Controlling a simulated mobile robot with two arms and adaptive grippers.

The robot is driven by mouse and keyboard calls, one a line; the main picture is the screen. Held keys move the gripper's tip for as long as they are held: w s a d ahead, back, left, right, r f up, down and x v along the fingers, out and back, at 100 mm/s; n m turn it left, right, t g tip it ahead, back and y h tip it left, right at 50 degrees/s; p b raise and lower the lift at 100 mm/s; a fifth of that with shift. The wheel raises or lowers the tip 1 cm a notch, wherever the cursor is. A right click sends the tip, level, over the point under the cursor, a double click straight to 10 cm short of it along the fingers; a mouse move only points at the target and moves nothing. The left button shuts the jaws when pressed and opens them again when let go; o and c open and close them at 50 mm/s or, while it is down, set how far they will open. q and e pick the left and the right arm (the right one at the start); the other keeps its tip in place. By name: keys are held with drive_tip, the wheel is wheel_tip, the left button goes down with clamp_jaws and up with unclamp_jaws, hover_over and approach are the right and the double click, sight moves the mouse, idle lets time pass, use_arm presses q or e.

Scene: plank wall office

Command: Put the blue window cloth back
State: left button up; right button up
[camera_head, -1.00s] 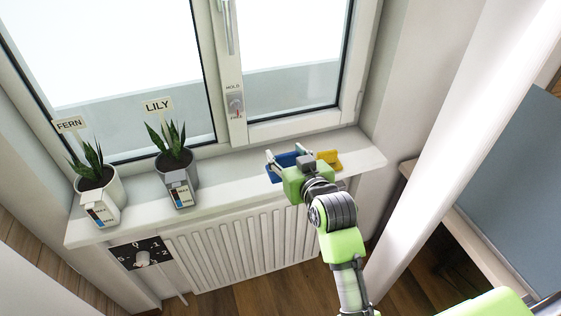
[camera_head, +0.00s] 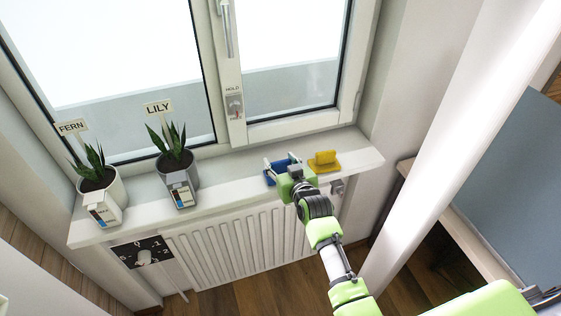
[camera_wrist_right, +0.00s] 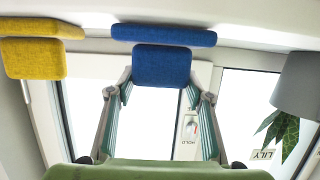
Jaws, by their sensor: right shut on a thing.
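The blue window cloth (camera_head: 272,178) is at the window sill (camera_head: 228,182), left of a yellow cloth (camera_head: 324,161). My right gripper (camera_head: 280,163) is shut on the blue cloth, which is partly hidden by the gripper in the head view. In the right wrist view the blue cloth (camera_wrist_right: 162,66) has an upright flap between the fingertips of my right gripper (camera_wrist_right: 159,94) and a wider strip beyond it, at the sill. Whether it rests fully on the sill I cannot tell. My left gripper is not in view.
Potted plants labelled FERN (camera_head: 98,190) and LILY (camera_head: 176,170) stand on the sill to the left. The window frame with a HOLD switch (camera_head: 234,106) is behind. A radiator (camera_head: 245,240) is below. The sill between LILY and the blue cloth is clear.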

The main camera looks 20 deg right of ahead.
drive_tip(key=shift+f, duration=0.1)
drive_tip(key=o, duration=1.2)
drive_tip(key=shift+s, duration=0.15)
drive_tip(key=b+v, duration=0.1)
drive_tip(key=v, duration=1)
drive_tip(key=shift+s+r, duration=0.3)
drive_tip(key=shift+s, duration=0.05)
